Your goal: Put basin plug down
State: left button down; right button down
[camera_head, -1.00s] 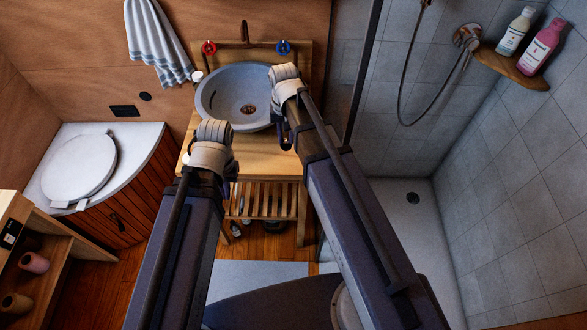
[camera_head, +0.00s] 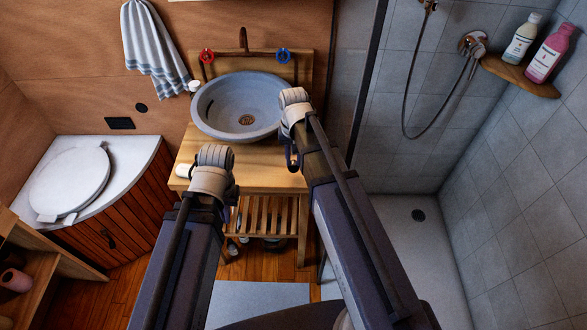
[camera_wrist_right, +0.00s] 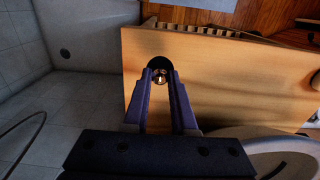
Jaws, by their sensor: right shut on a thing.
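The basin plug (camera_wrist_right: 160,77) shows in the right wrist view as a small brass knob with a dark round part around it. My right gripper (camera_wrist_right: 160,72) is shut on it, over the wooden counter near its edge. The wooden counter (camera_head: 262,178) carries the basin. In the head view my left gripper (camera_head: 230,192) hangs at the counter's front left, mostly hidden by its own wrist; its fingers cannot be made out.
The basin rim (camera_wrist_right: 270,148) is close to my right gripper. A small white object (camera_head: 184,170) sits at the counter's left edge. Glass shower edge (camera_head: 368,80) stands to the right. The counter between my wrists is bare.

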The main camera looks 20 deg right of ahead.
aim_at(293, 162)
jog(key=shift+f+b, duration=1.7)
jog(key=shift+f, duration=0.15)
jog(key=shift+f, duration=0.2)
jog(key=c, duration=0.7)
grip_release()
jog(key=shift+r, duration=0.15)
notch_tip(293, 162, up, 12)
jog(key=p, duration=1.2)
jog(key=shift+r, duration=0.15)
jog(key=s+a+n, duration=0.2)
jog(key=s+a, duration=0.1)
jog(key=s, duration=0.1)
jog(key=s+a+n+h, duration=0.1)
jog(key=s+a+n, duration=0.1)
jog(key=s+a, duration=0.2)
jog(key=s+a+n, duration=0.3)
jog(key=s, duration=0.3)
jog(key=shift+s+a, duration=0.15)
jog(key=shift+a, duration=0.1)
